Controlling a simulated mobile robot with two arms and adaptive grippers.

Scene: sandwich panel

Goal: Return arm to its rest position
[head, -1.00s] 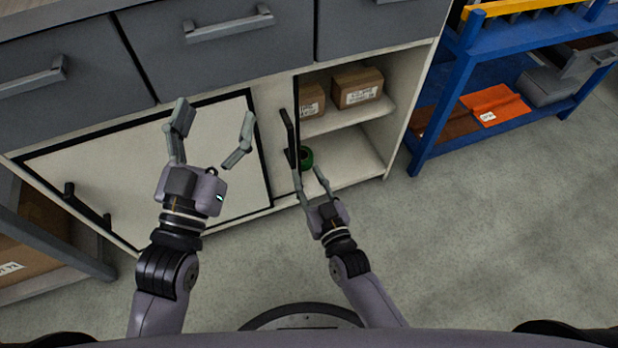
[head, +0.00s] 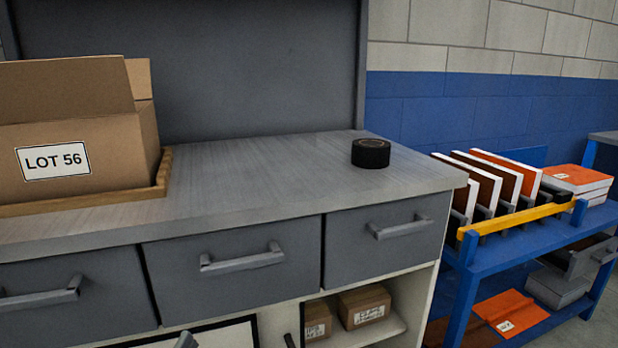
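Only a dark fingertip of my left gripper (head: 186,341) shows at the bottom edge of the head view, in front of the lower cabinet. The rest of that gripper and its arm are below the picture, so its opening is hidden. My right gripper and arm are out of view.
A grey workbench (head: 250,185) with drawers carries a cardboard box (head: 75,150) marked LOT 56 in a wooden tray (head: 164,170), and a black tape roll (head: 371,153). Small boxes (head: 364,306) sit in the lower cabinet. A blue shelf cart (head: 466,285) with panels stands at right.

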